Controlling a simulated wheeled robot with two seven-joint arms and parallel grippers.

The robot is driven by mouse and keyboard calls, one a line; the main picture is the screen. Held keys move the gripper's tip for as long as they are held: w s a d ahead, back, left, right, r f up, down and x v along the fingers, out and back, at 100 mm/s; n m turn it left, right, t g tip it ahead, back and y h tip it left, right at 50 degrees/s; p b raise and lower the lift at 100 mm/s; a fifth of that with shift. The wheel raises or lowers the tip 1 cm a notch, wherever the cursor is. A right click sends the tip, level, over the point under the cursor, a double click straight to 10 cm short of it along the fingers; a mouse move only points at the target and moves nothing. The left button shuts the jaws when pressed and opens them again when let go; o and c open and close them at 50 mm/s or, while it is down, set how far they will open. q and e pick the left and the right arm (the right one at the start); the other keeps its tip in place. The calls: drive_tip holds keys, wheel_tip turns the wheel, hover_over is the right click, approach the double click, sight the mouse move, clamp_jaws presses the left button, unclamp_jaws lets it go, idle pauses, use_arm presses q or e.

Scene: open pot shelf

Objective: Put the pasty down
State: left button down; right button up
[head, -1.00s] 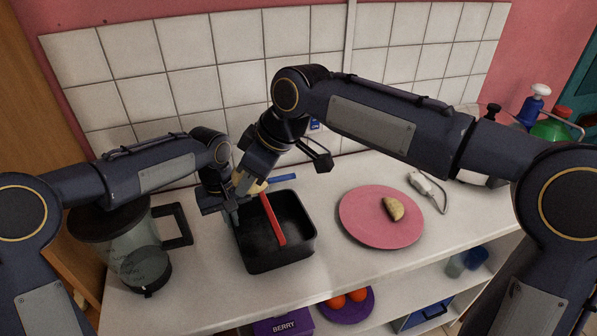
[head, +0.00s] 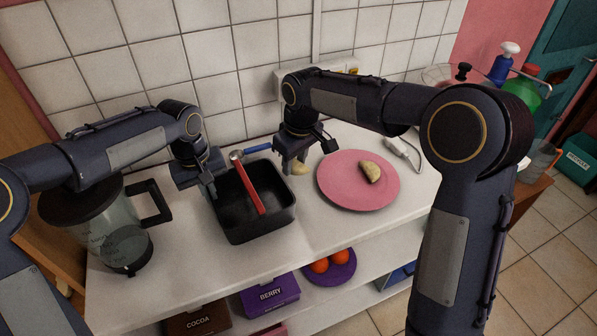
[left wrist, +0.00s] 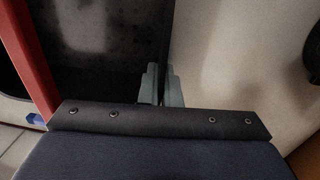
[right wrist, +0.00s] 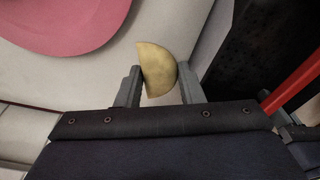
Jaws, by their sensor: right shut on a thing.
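A yellowish half-moon pasty (head: 300,168) is between the fingers of my right gripper (head: 294,162), which is shut on it. It also shows between the fingertips in the right wrist view (right wrist: 157,70). It is low over the white counter between the black tin (head: 252,228) and the pink plate (head: 340,195); I cannot tell if it touches the counter. A second pasty (head: 370,172) lies on the plate. My left gripper (head: 208,188) is at the tin's left rim. In the left wrist view its fingers (left wrist: 162,85) are close together with the tin's wall between them.
A red-handled tool (head: 252,190) lies in the tin, and a blue handle (head: 258,148) shows behind it. A glass jug (head: 125,240) stands left. A white device with a cord (head: 400,148) lies right of the plate. A lower shelf holds boxes and a purple plate (head: 343,273).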

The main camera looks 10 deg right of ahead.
sight(295, 173)
drive_tip(key=shift+f, duration=2.05)
drive_tip(key=o, duration=0.7)
drive_tip(key=shift+f, duration=0.1)
